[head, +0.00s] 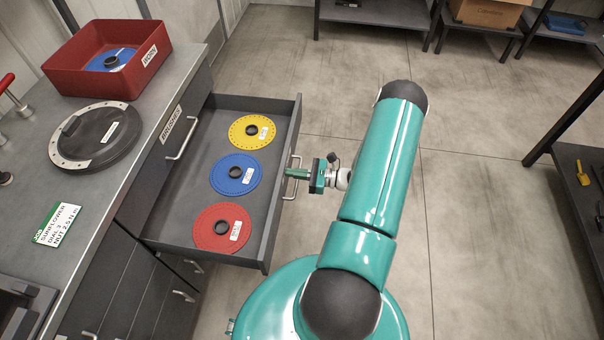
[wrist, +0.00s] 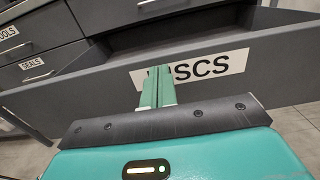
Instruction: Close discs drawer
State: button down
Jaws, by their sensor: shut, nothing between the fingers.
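The discs drawer (head: 175,215) is pulled out from the grey cabinet in the head view. It holds a yellow disc (head: 268,130), a blue disc (head: 220,183) and a red disc (head: 211,239). Its front panel carries a bar handle (head: 296,178). My gripper (head: 290,173) is shut, with its fingertips at the handle and front panel; I cannot tell whether they touch. In the wrist view my shut fingers (wrist: 156,88) point at the drawer front (wrist: 285,66) and cover part of its DISCS label (wrist: 205,70). The handle is not seen there.
The worktop (head: 120,190) bears a red bin (head: 72,75) with a blue disc, a round dark cover (head: 85,150) and a job card (head: 62,222). Closed drawers labelled TOOLS and SEALS (wrist: 35,65) show in the wrist view. Open floor (head: 490,215) lies to the right.

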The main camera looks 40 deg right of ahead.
dwell(0.3)
jog(key=x, duration=3.7)
jog(key=shift+r, duration=0.15)
jog(key=shift+w+a+r, duration=0.1)
jog(key=shift+w+a, duration=0.05)
